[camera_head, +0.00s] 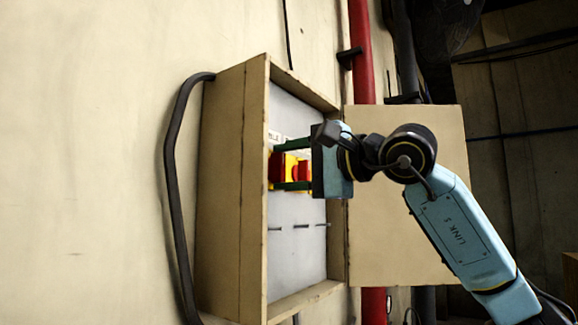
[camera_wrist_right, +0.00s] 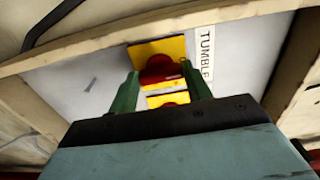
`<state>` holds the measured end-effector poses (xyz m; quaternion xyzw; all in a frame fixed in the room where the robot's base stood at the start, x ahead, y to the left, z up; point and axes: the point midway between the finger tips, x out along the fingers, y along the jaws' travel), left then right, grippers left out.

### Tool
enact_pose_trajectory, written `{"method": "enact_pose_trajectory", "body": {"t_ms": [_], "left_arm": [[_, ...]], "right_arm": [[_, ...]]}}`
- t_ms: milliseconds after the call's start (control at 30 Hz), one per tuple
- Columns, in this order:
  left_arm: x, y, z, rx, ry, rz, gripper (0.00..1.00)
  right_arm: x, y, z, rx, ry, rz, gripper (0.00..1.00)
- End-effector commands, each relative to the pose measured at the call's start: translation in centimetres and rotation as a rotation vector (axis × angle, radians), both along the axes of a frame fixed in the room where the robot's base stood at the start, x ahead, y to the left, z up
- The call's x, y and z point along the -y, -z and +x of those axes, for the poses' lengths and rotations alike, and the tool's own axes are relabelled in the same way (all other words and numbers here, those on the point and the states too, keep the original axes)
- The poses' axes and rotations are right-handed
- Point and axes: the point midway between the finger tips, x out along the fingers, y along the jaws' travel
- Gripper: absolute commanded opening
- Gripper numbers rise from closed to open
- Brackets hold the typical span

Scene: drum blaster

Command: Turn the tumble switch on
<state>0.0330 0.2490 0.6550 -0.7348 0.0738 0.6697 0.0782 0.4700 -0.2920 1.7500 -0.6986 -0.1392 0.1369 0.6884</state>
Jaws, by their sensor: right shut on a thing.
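The tumble switch (camera_wrist_right: 160,68), a red knob on a yellow plate, is inside the open wall box, beside a white label (camera_wrist_right: 206,52) reading "TUMBLE". In the head view, the red and yellow switch parts (camera_head: 290,166) show between green fingers. My right gripper (camera_head: 282,167) reaches into the box from the right, its two green fingers on either side of the red knob and shut on it. The wrist view shows the fingers (camera_wrist_right: 161,85) flanking the knob. A second yellow and red part (camera_wrist_right: 168,99) shows nearer the palm. The knob's exact setting is unclear. My left gripper is not in view.
The beige box (camera_head: 228,190) has raised side walls around its grey panel (camera_head: 295,255). Its open door (camera_head: 400,255) stands to the right, behind my arm. A black cable (camera_head: 170,150) runs left of the box; a red pipe (camera_head: 361,60) runs behind the door.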

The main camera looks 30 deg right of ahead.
Motion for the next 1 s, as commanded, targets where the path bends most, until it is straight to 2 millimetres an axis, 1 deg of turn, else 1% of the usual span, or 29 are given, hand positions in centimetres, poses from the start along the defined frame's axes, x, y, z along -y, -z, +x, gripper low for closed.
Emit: {"method": "enact_pose_trajectory", "body": {"t_ms": [100, 133, 167, 200, 467, 567, 667, 800, 1000], "left_arm": [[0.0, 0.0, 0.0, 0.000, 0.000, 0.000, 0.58], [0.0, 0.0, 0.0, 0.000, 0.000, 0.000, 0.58], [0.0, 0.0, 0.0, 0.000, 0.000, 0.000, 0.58], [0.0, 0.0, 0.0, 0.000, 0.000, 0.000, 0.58], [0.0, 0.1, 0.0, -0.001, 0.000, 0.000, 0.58], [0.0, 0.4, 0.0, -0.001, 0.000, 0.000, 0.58], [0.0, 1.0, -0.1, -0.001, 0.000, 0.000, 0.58], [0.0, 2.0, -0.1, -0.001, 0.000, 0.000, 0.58], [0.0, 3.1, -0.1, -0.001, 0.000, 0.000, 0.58]], "right_arm": [[0.0, 0.0, 0.0, 0.002, 0.000, -0.004, 0.26], [0.0, 0.0, 0.0, 0.002, 0.000, -0.004, 0.53], [0.0, 0.0, 0.0, 0.002, 0.000, -0.004, 0.57], [0.0, 0.0, 0.0, 0.001, 0.000, -0.003, 0.58], [0.0, 0.0, -0.1, 0.000, 0.001, -0.001, 0.58], [0.3, 0.0, -0.7, 0.002, 0.001, 0.000, 0.58], [0.9, 0.1, -2.1, 0.004, 0.002, 0.000, 0.58], [2.1, 0.2, -5.0, 0.006, 0.003, -0.001, 0.58], [3.8, 0.2, -9.1, 0.004, 0.003, -0.002, 0.58]]}}
